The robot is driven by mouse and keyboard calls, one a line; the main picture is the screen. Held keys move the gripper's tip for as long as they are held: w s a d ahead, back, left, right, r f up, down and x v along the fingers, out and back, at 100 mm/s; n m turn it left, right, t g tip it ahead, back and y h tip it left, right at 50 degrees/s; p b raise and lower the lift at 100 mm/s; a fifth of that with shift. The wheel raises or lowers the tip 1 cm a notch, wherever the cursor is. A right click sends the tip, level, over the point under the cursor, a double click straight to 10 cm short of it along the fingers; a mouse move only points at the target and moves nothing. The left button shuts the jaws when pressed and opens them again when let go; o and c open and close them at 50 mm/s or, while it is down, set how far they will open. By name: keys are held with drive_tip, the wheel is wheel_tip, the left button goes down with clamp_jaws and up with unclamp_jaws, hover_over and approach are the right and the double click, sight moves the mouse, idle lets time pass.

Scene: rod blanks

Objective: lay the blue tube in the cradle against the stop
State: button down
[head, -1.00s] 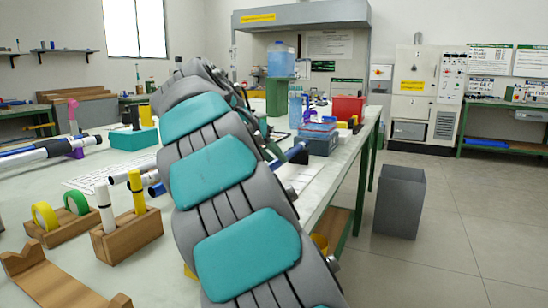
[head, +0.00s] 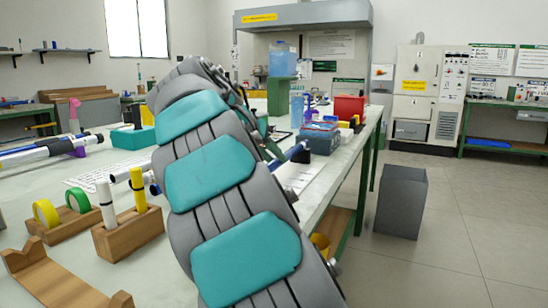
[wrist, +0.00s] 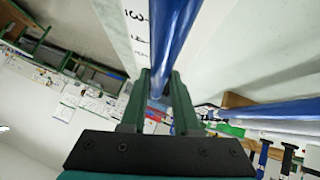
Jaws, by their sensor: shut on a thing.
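My gripper (wrist: 159,88) is shut on a blue tube (wrist: 180,35) in the wrist view. The tube runs away from between the fingers to the top edge, with white printed paper beside it. In the head view my arm hides the gripper. A wooden cradle (head: 62,282) with a notched end lies at the lower left, partly cut off by the frame. I cannot make out its stop.
A wooden block with two markers (head: 128,232) and a tape holder (head: 65,224) stand near the cradle. White and blue tubes rest on a pink support (head: 75,128) at the left. A blue box (head: 320,138) is right of my arm. A grey bin (head: 401,203) stands on the floor.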

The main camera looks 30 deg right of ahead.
drive_tip(key=c, duration=0.6)
unclamp_jaws()
drive_tip(key=shift+a+r, duration=0.1)
drive_tip(key=shift+r, duration=0.05)
drive_tip(key=v, duration=0.7)
drive_tip(key=shift+s+a+r, duration=0.15)
drive_tip(key=shift+s+a, duration=0.05)
drive_tip(key=shift+s, duration=0.05)
